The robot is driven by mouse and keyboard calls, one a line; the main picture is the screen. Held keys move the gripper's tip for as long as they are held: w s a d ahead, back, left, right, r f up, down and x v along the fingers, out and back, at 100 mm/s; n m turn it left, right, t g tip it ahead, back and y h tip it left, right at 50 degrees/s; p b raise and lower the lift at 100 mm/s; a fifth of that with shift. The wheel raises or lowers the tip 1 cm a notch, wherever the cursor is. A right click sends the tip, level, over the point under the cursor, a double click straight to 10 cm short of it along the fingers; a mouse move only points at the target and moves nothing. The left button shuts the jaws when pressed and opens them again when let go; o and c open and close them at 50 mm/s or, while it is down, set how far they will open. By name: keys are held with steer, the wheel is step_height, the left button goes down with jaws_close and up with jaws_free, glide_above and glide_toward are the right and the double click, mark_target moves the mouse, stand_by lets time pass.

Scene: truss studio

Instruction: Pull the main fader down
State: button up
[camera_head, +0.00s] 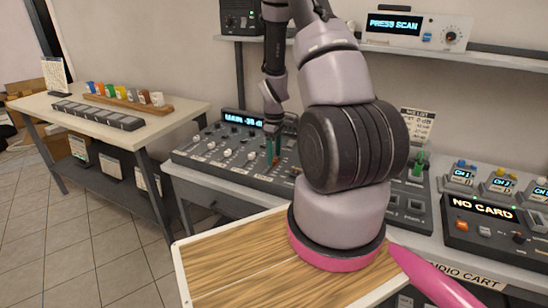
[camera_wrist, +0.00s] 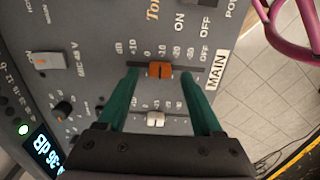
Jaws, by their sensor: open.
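The main fader's orange cap (camera_wrist: 159,69) sits in its slot next to the MAIN label (camera_wrist: 216,70) in the wrist view. My gripper (camera_wrist: 159,78) is open, with one green finger on each side of the cap along the slot and a gap on both sides.
A white fader cap (camera_wrist: 155,118) sits close beside the main one, between my fingers' bases. A NO CARD unit (camera_head: 488,218) stands at right; a side table (camera_head: 95,118) is left.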

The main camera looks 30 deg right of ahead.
steer(key=shift+f, duration=0.85)
jaws_close()
stand_by(0.8)
